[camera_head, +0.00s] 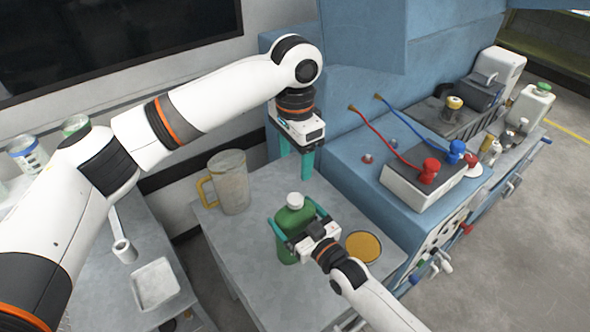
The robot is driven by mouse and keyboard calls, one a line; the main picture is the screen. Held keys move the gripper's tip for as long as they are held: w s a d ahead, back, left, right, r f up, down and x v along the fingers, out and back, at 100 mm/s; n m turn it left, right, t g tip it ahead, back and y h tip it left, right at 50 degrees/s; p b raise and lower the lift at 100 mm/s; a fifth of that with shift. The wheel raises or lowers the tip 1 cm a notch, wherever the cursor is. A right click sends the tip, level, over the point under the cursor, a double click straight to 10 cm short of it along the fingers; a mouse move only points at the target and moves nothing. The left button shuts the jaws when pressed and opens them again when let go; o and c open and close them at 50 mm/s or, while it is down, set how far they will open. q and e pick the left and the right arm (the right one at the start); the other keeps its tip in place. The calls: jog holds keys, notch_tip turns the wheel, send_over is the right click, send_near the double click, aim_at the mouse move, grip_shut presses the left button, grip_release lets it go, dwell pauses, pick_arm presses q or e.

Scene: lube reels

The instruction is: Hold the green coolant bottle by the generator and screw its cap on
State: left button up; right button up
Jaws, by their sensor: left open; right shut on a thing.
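The green coolant bottle (288,249) stands upright on the grey table beside the blue generator (350,172). A white cap (295,200) sits on top of its neck; I cannot tell how tight it is. My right gripper (297,226) is shut on the bottle, its teal fingers on either side of the upper body. My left gripper (300,164) is open and empty, fingers pointing down, behind and above the bottle and apart from the cap.
A clear jug with a yellow handle (230,183) stands left of the bottle. A round yellow-topped tin (363,246) is to the right, close to my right arm. A battery with red and blue clamps (425,184) sits on the generator. A white tray (156,284) lies lower left.

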pick_arm(q)
jog(key=shift+r, duration=0.3)
pick_arm(e)
jog(key=o, duration=1.5)
pick_arm(q)
notch_tip(320, 180, down, 2)
jog(key=shift+f+b, duration=0.1)
jog(key=shift+b, duration=0.9)
pick_arm(e)
jog(key=v, duration=1.2)
jog(key=shift+s+f, duration=0.1)
